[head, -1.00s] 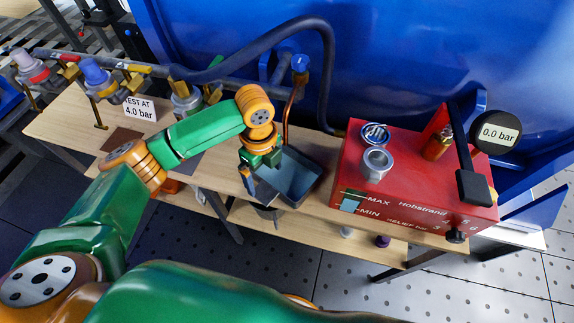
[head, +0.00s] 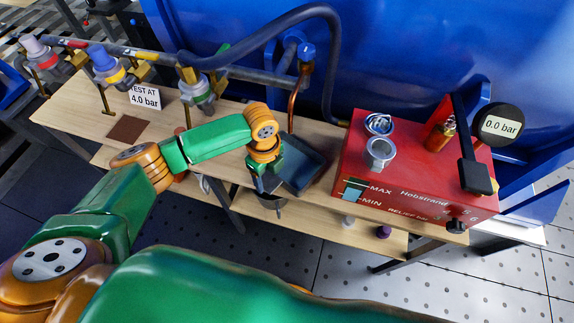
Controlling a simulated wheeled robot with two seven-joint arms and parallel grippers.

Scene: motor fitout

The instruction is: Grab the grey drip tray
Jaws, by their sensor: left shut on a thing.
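The grey drip tray (head: 305,160) is at the bench's front edge, just left of the red test pump, and looks tilted. My left gripper (head: 264,190) is shut on the tray's left side; the fingertips are partly hidden by the gripper body and the tray wall. The tray looks empty, with a dark inside. My right gripper is not in view; a large green arm link of mine fills the bottom of the view.
The red pump (head: 400,185) with a gauge (head: 498,125) stands right of the tray. A copper pipe (head: 294,100) and dark hose (head: 335,70) hang behind it. Valves and a "TEST AT 4.0 bar" sign (head: 145,97) stand left on the wooden bench (head: 75,125). A lower shelf (head: 330,228) lies below.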

